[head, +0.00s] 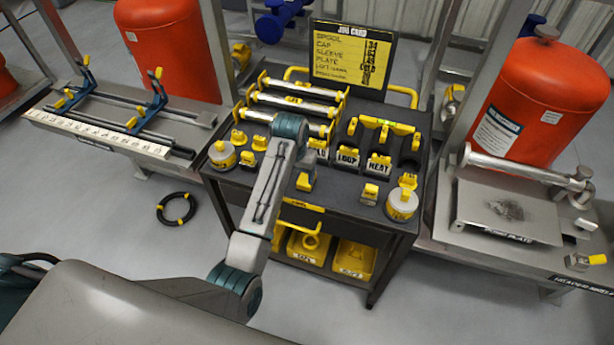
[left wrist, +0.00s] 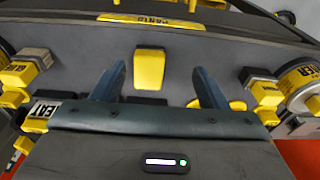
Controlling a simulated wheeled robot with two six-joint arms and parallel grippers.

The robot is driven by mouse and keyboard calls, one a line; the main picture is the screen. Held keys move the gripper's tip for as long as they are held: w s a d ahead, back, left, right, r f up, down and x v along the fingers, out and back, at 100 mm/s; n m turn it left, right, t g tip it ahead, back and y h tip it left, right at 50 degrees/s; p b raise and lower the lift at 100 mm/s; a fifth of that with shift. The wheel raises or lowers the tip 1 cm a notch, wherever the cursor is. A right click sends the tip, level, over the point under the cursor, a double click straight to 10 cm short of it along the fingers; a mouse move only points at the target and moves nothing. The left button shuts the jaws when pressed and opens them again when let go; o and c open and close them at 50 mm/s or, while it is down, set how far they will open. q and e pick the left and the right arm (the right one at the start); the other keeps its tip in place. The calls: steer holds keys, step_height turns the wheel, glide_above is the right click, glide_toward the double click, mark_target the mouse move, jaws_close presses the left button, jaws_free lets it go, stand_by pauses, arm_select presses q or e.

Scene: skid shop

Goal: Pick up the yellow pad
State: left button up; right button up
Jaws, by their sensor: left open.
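A yellow pad (left wrist: 150,68) lies on the dark top of the cart, near the cart's front edge. In the head view the yellow block beside my left arm (head: 305,181) appears to be the same pad. My left gripper (left wrist: 158,70) is open in the left wrist view, its two blue-grey fingers spread with the pad between them in the picture. The fingers do not touch the pad. I cannot tell how high they are above it. In the head view my left arm reaches over the cart and its fingers are not clearly visible. My right gripper is not in view.
The cart top (head: 335,208) also holds yellow-handled blocks, rods, a level (head: 386,124) and round containers (head: 402,204). A job card board (head: 352,55) stands behind. Benches with orange tanks (head: 540,95) flank the cart. A black ring (head: 176,208) lies on the floor.

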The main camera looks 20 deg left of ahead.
arm_select(q)
step_height(320, 180, up, 3)
steer(key=w+d, duration=0.1)
steer(key=w, duration=0.2)
steer(key=p, duration=0.1)
glide_above(306, 177)
steer(key=s, duration=0.1)
step_height(306, 177, down, 5)
steer(key=shift+d+f, duration=0.1)
steer(key=shift+w+f+p, duration=0.1)
steer(key=shift+f+p, duration=0.45)
steer(key=shift+p, duration=0.05)
steer(key=f, duration=0.2)
steer(key=f+p, duration=0.1)
steer(key=shift+w+f, duration=0.15)
steer(key=shift+w, duration=0.1)
steer(key=shift+w+f, duration=0.1)
steer(key=shift+f, duration=0.3)
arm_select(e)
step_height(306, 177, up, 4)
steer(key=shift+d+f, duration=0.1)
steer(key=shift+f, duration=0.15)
arm_select(q)
steer(key=c, duration=1.1)
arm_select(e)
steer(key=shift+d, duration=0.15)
arm_select(q)
steer(key=shift+o, duration=0.2)
